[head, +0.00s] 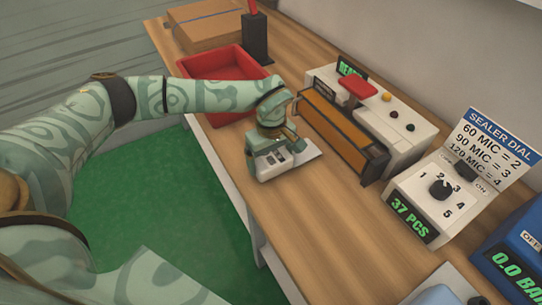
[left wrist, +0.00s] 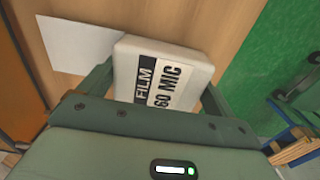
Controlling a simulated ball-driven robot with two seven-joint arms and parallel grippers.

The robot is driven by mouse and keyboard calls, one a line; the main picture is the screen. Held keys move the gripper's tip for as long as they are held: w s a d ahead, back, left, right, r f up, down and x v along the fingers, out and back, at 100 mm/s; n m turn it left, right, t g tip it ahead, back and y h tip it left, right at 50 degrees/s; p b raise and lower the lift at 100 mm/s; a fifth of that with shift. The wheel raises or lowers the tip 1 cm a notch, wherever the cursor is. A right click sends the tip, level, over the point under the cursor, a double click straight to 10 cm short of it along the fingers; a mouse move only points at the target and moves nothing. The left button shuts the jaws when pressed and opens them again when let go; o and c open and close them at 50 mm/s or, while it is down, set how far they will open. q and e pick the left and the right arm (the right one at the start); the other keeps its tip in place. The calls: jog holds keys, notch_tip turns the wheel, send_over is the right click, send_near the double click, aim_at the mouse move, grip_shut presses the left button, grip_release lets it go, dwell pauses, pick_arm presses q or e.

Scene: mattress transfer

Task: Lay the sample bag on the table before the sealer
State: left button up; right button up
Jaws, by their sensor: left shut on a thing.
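My left gripper (head: 272,160) is shut on the sample bag (left wrist: 182,62), a thick white pouch labelled "FILM 60 MIC", which sits between its two fingers in the left wrist view. In the head view the gripper mostly hides the bag. A flat white sheet (left wrist: 85,45) extends from beside the bag toward the sealer; I cannot tell whether it is part of the bag. The bag is over the wooden table (head: 235,178), low at its surface; contact is unclear. The sealer (head: 345,132), with an orange-brown bar and red handle, stands just right of the gripper. My right gripper is not in view.
A red tray (head: 197,92), a cardboard box (head: 205,22) and a dark holder (head: 256,40) stand farther back. A white dial box (head: 428,212) with a "SEALER DIAL" card and a blue device (head: 520,262) stand at the right.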

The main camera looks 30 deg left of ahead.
pick_arm(q)
jog(key=shift+f, duration=0.55)
jog(key=o, duration=0.8)
jog(key=shift+c, duration=0.2)
notch_tip(320, 180, up, 16)
jog(key=p, duration=0.3)
jog(key=shift+p, duration=0.3)
